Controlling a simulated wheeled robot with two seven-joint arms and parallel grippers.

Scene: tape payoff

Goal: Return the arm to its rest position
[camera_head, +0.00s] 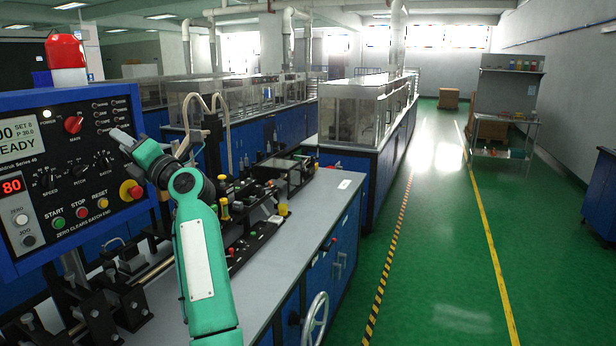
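My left arm, green with a white panel, rises from the bottom centre-left and bends left towards the control panel. My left gripper (122,138) is a small grey tip in front of the right part of the blue control panel (95,88). I cannot tell whether it touches the panel. Its fingers are too small and turned away to show whether they are open or shut, and I see nothing held. My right gripper is not in view.
A grey workbench (290,225) with black fixtures lies beside and beyond my arm. A handwheel (315,320) is at its front. Green floor (440,260) is open at right.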

